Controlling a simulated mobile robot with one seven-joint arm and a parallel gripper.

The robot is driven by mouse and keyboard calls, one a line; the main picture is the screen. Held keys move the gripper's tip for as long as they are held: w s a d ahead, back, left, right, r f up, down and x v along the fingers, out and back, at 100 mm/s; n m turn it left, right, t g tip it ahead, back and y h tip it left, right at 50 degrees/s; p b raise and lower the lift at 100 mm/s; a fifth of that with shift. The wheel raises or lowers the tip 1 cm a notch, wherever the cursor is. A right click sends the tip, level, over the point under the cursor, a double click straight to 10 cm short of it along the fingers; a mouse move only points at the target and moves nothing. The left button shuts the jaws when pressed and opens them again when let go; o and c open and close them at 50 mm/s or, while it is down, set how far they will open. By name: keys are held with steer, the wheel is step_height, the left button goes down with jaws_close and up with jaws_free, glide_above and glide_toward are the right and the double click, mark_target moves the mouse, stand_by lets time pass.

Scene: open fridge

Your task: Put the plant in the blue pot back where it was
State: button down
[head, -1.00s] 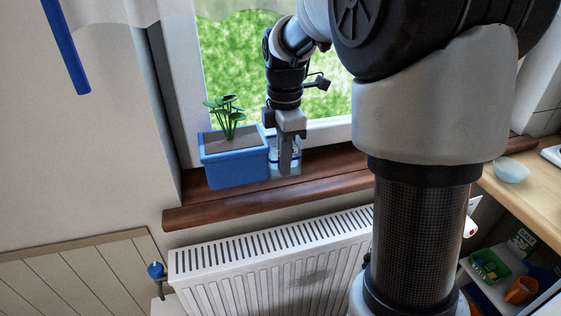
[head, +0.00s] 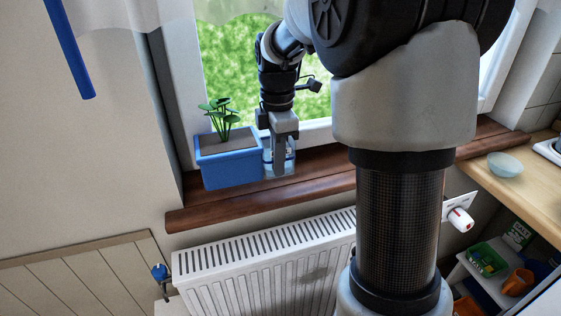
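The green plant (head: 221,114) grows in a blue rectangular pot (head: 228,168) with brown soil on top. The pot is upright at the left part of the brown windowsill (head: 322,182), close to the left window frame. My gripper (head: 281,168) points down just right of the pot, with its finger low over the sill. A pale blue, see-through container (head: 291,158) shows behind and around the finger, partly hidden. The fingers are seen edge-on, so I cannot tell their opening or whether they touch the pot or the container.
A white radiator (head: 265,262) with a blue-knobbed valve (head: 159,271) is below the sill. A counter with a pale bowl (head: 505,165) is at the right, above open shelves holding a green tray (head: 488,258). My arm hides the middle of the sill; its front edge is bare.

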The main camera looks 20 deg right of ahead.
mark_target(274, 178)
steer(key=shift+w+a+r, duration=0.3)
steer(key=shift+w+a, duration=0.05)
steer(key=shift+a, duration=0.1)
steer(key=shift+w+a+f+b, duration=0.15)
steer(key=shift+a+f+b, duration=0.05)
steer(key=shift+f+b, duration=0.2)
steer(key=shift+w+a+f+b, duration=0.15)
steer(key=shift+f+b, duration=0.1)
steer(key=shift+f, duration=0.15)
steer(key=shift+s+d+f+b, duration=0.15)
steer(key=shift+d+f+b, duration=0.05)
steer(key=shift+f+b, duration=0.5)
steer(key=shift+s+d+f+b, duration=0.1)
steer(key=shift+d+f+b, duration=0.05)
steer(key=shift+f+b, duration=1.2)
steer(key=shift+f, duration=0.8)
